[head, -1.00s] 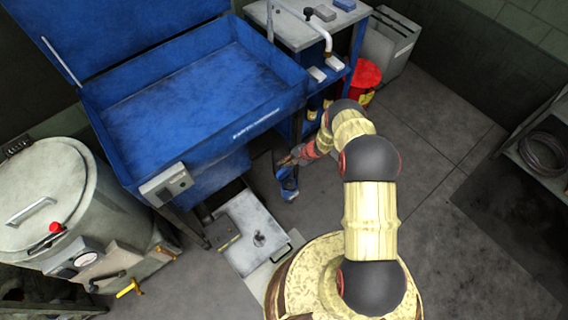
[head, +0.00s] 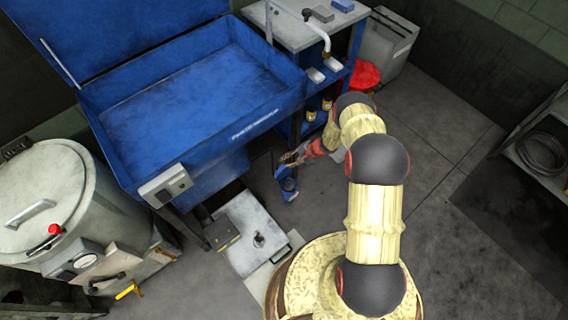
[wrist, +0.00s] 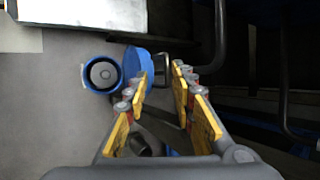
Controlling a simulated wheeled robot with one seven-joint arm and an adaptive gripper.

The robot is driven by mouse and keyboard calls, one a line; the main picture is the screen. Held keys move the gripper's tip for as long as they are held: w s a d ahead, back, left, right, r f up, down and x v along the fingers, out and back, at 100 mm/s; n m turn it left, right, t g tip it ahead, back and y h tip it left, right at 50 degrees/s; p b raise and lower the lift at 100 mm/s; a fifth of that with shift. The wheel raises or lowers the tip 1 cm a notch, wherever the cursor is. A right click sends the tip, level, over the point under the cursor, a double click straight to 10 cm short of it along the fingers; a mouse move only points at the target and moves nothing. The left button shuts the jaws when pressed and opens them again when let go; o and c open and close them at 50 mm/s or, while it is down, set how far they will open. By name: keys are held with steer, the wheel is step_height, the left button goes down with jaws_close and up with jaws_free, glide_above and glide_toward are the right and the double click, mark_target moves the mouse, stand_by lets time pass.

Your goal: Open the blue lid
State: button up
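A small blue container (head: 288,194) stands on the floor beside the large washer. In the wrist view its round opening has a blue rim (wrist: 88,76) with a grey disc inside. A blue lid (wrist: 136,60) stands raised at the right side of this opening; it also shows in the head view (head: 282,172). My gripper (wrist: 163,72) is open, with its yellow-padded fingers apart. The left finger overlaps the lid's right edge in the picture; I cannot tell whether they touch. In the head view my gripper (head: 288,159) is just above the lid.
A large blue washer basin (head: 190,90) with its own raised cover is behind left. A grey metal box (head: 250,237) lies on the floor left of the container. A red bucket (head: 366,76) stands under the bench. Floor (head: 450,150) to the right is clear.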

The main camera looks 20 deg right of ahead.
steer(key=v, duration=0.7)
steer(key=shift+r, duration=0.35)
steer(key=shift+d, duration=0.2)
